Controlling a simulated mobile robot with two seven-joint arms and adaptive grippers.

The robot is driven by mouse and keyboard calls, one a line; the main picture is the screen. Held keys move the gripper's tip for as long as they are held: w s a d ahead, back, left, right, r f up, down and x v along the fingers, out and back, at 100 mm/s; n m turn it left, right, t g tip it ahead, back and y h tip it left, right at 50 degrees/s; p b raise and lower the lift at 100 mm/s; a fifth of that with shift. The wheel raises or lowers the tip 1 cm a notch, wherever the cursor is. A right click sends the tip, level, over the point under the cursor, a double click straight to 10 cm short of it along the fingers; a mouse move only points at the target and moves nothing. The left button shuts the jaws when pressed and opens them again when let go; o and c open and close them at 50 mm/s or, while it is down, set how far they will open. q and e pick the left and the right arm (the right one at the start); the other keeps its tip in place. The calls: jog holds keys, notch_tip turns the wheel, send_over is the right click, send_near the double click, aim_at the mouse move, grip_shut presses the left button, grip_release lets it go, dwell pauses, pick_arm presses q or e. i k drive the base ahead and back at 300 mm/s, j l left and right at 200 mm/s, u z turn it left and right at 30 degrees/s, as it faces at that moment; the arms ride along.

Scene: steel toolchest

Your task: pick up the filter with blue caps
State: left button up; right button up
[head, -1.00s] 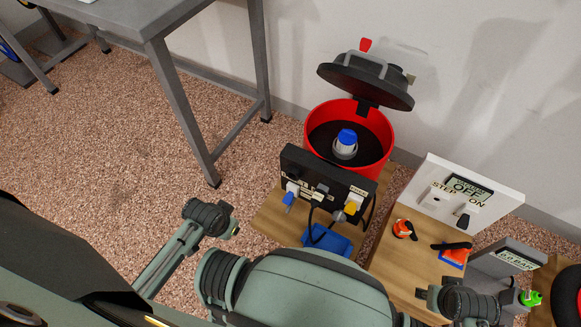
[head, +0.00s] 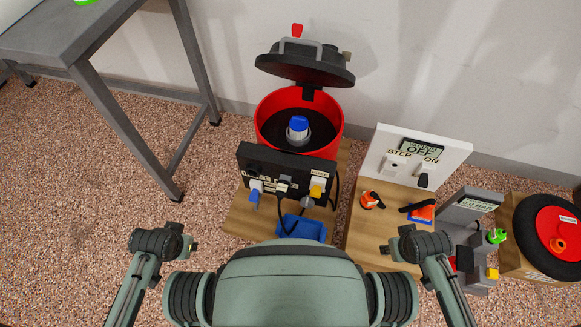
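The filter (head: 298,134), a pale cylinder with a blue cap on top, stands upright inside the red bucket (head: 332,133). Only its upper end and one blue cap show; any lower cap is hidden. The bucket's black lid (head: 305,68) is tilted up at the back, so the top is open. My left gripper (head: 192,245) is at the lower left, in front of the bucket and well apart from it. My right gripper (head: 386,249) is at the lower right, by the front of the wooden board. Both are too small to show their finger gap.
A black panel (head: 262,165) with plugs and cables stands before the bucket, above a blue tray (head: 305,228). To the right are a white switch panel (head: 385,150), a grey gauge stand (head: 462,215) and a black-and-red wheel (head: 552,235). A grey table (head: 75,40) stands left; floor between is clear.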

aim_at(299, 125)
jog(key=k, duration=1)
